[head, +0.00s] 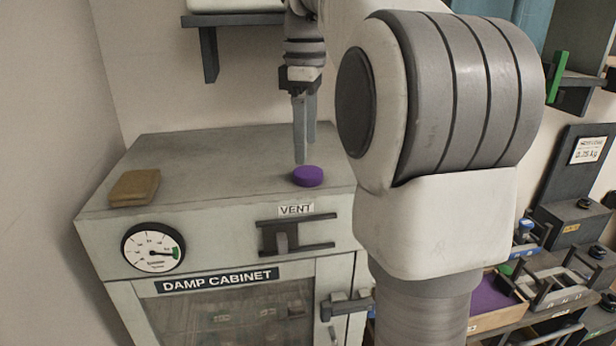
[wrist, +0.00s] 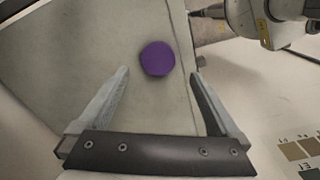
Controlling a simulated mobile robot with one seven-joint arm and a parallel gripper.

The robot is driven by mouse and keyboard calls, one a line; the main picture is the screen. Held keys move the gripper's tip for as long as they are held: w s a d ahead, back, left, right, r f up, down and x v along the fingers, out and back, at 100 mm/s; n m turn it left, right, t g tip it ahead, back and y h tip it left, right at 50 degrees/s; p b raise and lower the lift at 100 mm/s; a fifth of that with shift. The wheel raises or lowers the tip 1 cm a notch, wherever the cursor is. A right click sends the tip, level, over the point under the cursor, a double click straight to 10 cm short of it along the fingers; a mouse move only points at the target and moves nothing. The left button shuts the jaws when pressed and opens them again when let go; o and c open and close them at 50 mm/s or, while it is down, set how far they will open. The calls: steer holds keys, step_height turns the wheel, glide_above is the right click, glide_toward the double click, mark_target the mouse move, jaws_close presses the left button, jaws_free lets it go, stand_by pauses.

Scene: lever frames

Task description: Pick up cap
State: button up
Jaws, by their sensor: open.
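The cap is a small round purple disc (head: 308,176) lying on the top of the grey damp cabinet (head: 230,160), near its front edge. In the wrist view the cap (wrist: 157,58) lies on the pale surface, a little beyond the fingertips and roughly centred between them. My gripper (head: 305,160) points down just above and beside the cap in the head view. It also shows in the wrist view (wrist: 160,75), with its two fingers spread apart and nothing between them. The fingers look apart from the cap; the exact height above it is hard to tell.
A brown block (head: 134,188) sits at the left of the cabinet top. The cabinet front has a dial gauge (head: 153,248) and a vent lever (head: 296,236). A wall shelf (head: 208,45) hangs behind. Trays and tools (head: 545,275) stand at the right. The cabinet top's middle is clear.

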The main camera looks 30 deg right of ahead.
mark_target(308, 172)
steer(key=shift+d+f, duration=0.2)
steer(key=shift+f, duration=2.5)
steer(key=c, duration=1.4)
